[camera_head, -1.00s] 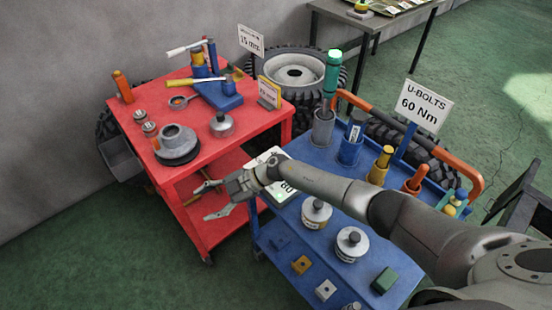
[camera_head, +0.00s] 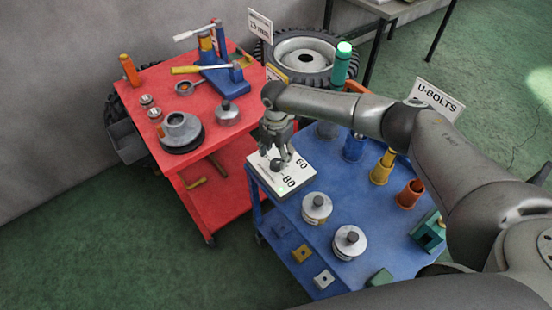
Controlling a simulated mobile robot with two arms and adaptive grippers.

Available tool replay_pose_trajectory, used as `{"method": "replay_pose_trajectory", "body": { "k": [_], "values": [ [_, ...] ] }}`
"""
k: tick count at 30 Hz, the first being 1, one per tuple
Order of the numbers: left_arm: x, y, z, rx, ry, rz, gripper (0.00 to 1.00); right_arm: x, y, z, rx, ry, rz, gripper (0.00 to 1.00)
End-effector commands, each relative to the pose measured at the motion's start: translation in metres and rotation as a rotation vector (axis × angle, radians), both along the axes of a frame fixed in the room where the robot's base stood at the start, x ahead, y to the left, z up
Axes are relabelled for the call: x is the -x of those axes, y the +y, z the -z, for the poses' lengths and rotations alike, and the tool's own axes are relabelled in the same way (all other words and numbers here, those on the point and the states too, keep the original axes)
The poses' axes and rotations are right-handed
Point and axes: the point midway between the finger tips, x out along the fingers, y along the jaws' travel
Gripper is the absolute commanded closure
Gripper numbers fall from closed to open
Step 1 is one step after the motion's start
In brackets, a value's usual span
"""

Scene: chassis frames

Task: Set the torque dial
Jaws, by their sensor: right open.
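The torque dial is a white plate (camera_head: 293,188) on the near left corner of the blue cart, with the numbers 60 and 80 showing. A small dark knob (camera_head: 278,165) stands on it. My right gripper (camera_head: 277,155) points down just over the knob with its fingers open. The fingers look to be at either side of the knob, but I cannot tell whether they touch it. The gripper hides the far part of the dial face. A U-BOLTS sign (camera_head: 437,98) stands behind my right arm, its lower line hidden. My left gripper is out of view.
The blue cart (camera_head: 330,190) also holds weights (camera_head: 317,207), coloured cups (camera_head: 381,167) and small blocks. A red cart (camera_head: 215,135) with tools stands close at left. A green-topped cylinder (camera_head: 342,62) rises behind my arm.

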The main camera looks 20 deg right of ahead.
Motion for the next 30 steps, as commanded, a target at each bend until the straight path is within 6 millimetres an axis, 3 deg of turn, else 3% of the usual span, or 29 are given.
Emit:
{"method": "replay_pose_trajectory", "body": {
  "k": [4, 9, 21, 30],
  "values": [
    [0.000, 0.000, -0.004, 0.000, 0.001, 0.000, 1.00, 0.000, 0.001, 0.024, -0.002, 0.001, 0.002, 0.42],
    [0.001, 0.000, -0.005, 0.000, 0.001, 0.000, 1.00, 0.000, 0.001, 0.040, -0.002, 0.000, 0.001, 0.42],
    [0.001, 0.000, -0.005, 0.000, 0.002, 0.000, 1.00, 0.000, 0.001, 0.046, -0.002, -0.001, 0.000, 0.43],
    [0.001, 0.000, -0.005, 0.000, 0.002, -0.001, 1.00, 0.000, 0.000, 0.046, -0.003, -0.002, 0.000, 0.82]
  ]
}}
